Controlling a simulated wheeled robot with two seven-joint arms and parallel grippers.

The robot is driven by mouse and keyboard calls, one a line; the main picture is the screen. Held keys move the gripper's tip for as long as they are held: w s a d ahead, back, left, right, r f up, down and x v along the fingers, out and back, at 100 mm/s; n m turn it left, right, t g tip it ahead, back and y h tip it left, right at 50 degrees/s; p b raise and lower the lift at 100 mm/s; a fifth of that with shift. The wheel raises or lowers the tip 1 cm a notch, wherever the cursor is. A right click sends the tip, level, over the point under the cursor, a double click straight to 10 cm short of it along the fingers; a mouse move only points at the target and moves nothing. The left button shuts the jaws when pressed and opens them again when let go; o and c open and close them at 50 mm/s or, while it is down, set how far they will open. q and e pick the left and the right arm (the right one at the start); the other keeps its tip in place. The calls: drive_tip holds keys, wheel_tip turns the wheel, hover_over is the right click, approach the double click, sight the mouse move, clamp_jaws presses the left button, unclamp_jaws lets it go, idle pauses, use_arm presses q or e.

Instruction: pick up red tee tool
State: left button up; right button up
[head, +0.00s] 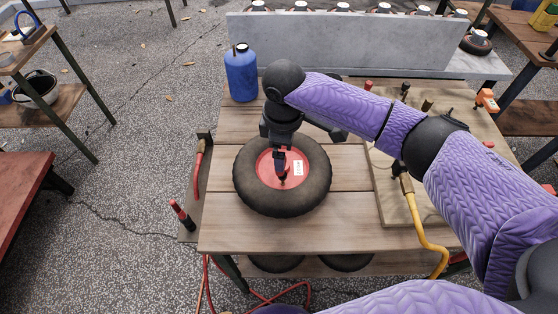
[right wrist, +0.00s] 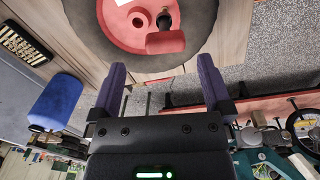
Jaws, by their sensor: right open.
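My right gripper (head: 281,160) is above the black tire (head: 251,198), over its red hub (head: 264,172). In the right wrist view my right gripper (right wrist: 162,64) is open, with nothing between its fingers. Beyond the fingertips the hub (right wrist: 115,25) shows a hole, a small black upright part (right wrist: 164,19) and a red block-like piece (right wrist: 166,42) beside it. I cannot tell whether that red piece is the red tee tool or part of the hub. My left gripper is not in view.
A blue bottle (head: 240,75) stands at the table's back left. A red-and-black handle (head: 181,214) and a red curved handle (head: 198,165) are at the table's left edge. A board with fittings (head: 402,205) and a yellow hose (head: 424,243) lie to the right.

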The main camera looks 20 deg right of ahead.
drive_tip(key=f, duration=0.1)
drive_tip(key=f+b, duration=0.1)
drive_tip(key=f, duration=0.1)
drive_tip(key=f+b, duration=0.1)
drive_tip(key=f, duration=0.1)
drive_tip(key=shift+a+f, duration=0.15)
drive_tip(key=shift+a, duration=0.1)
drive_tip(key=shift+f, duration=0.3)
drive_tip(key=shift+r, duration=0.1)
drive_tip(key=c, duration=1.3)
wheel_tip(320, 180, up, 10)
drive_tip(key=p, duration=0.4)
wheel_tip(320, 180, up, 5)
drive_tip(key=p, duration=0.5)
drive_tip(key=shift+p, duration=0.4)
